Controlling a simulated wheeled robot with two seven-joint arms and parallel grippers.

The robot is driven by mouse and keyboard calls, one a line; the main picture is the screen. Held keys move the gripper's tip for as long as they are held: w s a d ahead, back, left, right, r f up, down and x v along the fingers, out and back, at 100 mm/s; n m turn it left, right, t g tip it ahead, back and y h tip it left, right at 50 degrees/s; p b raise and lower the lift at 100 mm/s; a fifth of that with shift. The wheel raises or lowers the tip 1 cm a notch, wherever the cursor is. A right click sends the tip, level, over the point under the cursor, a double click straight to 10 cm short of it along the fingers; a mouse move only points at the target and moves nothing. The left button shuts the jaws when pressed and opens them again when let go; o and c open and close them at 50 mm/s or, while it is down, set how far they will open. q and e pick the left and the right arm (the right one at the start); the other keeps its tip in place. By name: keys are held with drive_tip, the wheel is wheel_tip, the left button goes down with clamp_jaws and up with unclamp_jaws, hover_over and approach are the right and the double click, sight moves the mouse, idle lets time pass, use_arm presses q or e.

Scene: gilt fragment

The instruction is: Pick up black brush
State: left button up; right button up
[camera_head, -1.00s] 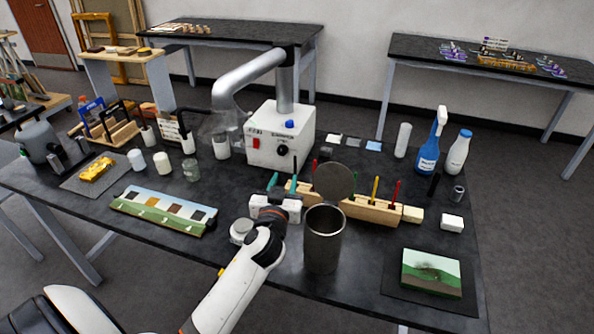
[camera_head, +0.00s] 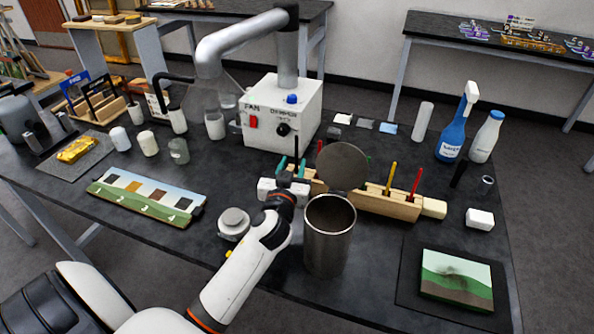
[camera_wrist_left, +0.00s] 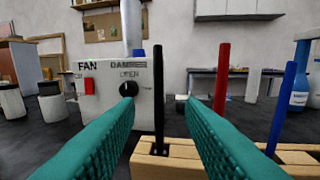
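The black brush (camera_wrist_left: 158,100) stands upright in a slot of the wooden holder (camera_wrist_left: 170,162) in the left wrist view. In the head view its thin dark handle (camera_head: 296,150) shows just behind my left gripper (camera_head: 291,165). My left gripper is open, with its teal fingers pointing toward the holder. In the left wrist view the brush appears between the two fingertips (camera_wrist_left: 160,103), with a gap on each side. Whether the tips reach the brush in depth is hard to tell. My right gripper is not in view.
A metal canister (camera_head: 330,237) with its round lid (camera_head: 342,166) raised stands right beside my left arm. A red handle (camera_wrist_left: 222,90) and a blue handle (camera_wrist_left: 281,105) stand in the holder. The white fan box (camera_head: 283,112) is behind it. A small grey jar (camera_head: 233,222) sits left of my arm.

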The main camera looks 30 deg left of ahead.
sight(296, 160)
use_arm(q)
drive_tip(key=shift+f+b, duration=0.4)
drive_tip(key=shift+f, duration=0.35)
drive_tip(key=x, duration=0.2)
drive_tip(key=p+x, duration=0.1)
drive_tip(key=x, duration=0.4)
drive_tip(key=shift+w+a+f+p, duration=0.15)
drive_tip(key=shift+w+f+p, duration=0.15)
drive_tip(key=shift+p, duration=0.1)
drive_tip(key=shift+s, duration=0.1)
clamp_jaws()
